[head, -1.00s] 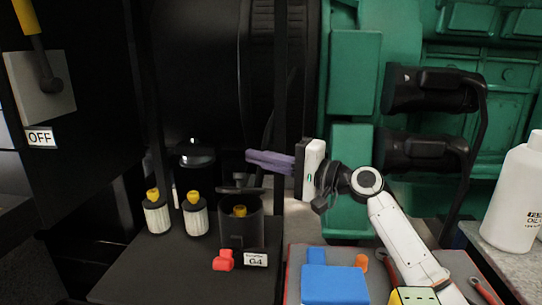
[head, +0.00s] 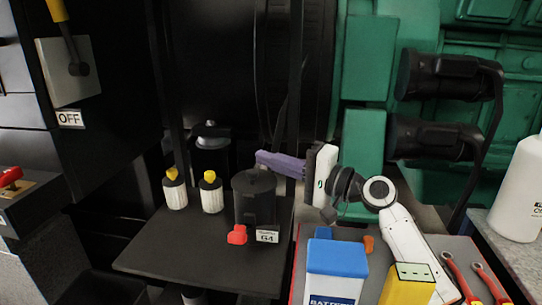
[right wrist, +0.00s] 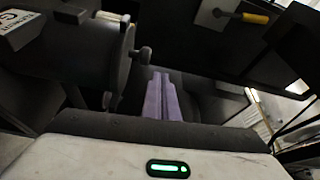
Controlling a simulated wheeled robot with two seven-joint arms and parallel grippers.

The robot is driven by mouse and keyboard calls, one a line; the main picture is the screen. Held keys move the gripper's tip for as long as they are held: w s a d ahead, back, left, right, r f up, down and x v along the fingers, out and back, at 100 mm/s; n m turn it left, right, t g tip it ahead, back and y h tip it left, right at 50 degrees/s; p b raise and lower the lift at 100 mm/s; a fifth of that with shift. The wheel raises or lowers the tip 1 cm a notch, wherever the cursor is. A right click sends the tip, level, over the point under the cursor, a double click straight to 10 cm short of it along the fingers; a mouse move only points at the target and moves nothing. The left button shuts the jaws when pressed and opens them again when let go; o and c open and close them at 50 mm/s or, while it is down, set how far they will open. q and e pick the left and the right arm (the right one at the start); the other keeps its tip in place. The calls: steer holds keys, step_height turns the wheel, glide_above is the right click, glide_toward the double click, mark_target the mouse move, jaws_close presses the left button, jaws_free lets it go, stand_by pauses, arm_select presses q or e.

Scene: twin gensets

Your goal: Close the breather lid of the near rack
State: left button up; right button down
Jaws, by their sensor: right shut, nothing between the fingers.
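The breather is a black canister (head: 256,208) with a G4 label, standing on the near rack's dark shelf (head: 190,255). Its black lid (head: 253,181) lies down over the top and hides the inside. In the right wrist view the canister (right wrist: 65,48) lies at the left, with the lid (right wrist: 125,55) against its end. My right gripper (head: 262,159) has its purple fingers shut and empty, just above and behind the lid in the head view. The fingers also show in the right wrist view (right wrist: 161,95), beside the lid. Whether they touch it I cannot tell.
Two white filters with yellow caps (head: 174,190) (head: 211,192) stand left of the canister. A red piece (head: 237,235) sits at its front. A blue-topped battery (head: 337,270), a yellow box (head: 408,285) and red wrenches (head: 462,277) are at the right, near a white bottle (head: 520,190).

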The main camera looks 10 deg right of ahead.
arm_select(q)
steer(key=shift+s+f, duration=0.15)
steer(key=shift+s, duration=0.15)
arm_select(e)
steer(key=shift+s+f, duration=0.1)
steer(key=shift+f, duration=0.05)
